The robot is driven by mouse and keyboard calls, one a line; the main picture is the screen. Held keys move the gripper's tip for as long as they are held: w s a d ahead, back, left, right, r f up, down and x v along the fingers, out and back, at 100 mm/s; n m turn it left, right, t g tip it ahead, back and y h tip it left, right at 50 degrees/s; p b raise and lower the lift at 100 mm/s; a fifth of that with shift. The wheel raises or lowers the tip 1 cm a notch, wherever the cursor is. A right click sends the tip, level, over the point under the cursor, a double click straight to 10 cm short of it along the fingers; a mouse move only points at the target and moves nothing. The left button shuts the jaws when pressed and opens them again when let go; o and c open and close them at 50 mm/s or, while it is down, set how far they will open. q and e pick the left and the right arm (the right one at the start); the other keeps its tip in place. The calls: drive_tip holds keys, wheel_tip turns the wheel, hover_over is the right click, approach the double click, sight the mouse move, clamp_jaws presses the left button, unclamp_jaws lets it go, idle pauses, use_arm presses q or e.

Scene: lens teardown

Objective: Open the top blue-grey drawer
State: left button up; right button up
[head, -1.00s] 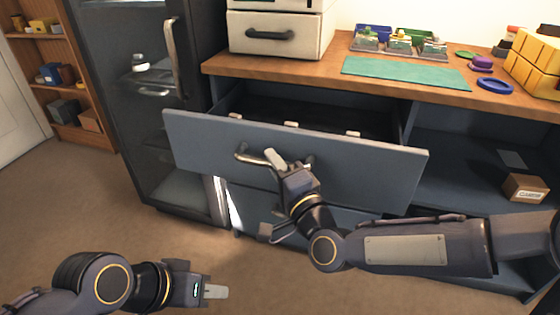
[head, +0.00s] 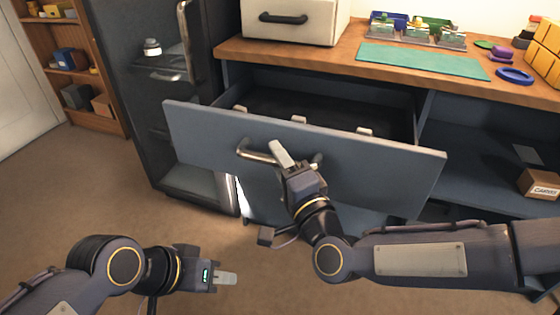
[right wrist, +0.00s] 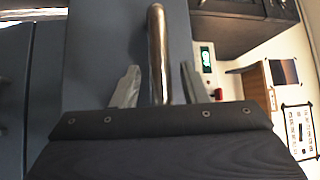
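The top blue-grey drawer (head: 380,167) stands well pulled out below the wooden worktop in the head view, its dark inside showing. Its metal bar handle (head: 258,152) is partly hidden by my right gripper (head: 298,160). In the right wrist view the handle (right wrist: 157,50) runs between the two fingers of my right gripper (right wrist: 158,85), with a visible gap on each side. That gripper is open around the bar. My left gripper (head: 226,278) is low at the left, over the floor and away from the drawer; its finger gap cannot be made out.
The worktop (head: 330,58) bears a cream drawer unit (head: 300,25), a green mat (head: 420,60) and small parts bins. A dark glass cabinet (head: 165,120) stands left of the drawer. An open shelf at right holds a cardboard box (head: 540,184). The floor in front is clear.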

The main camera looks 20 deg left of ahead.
drive_tip(key=p+v, duration=0.1)
drive_tip(key=v, duration=0.7)
idle(0.5)
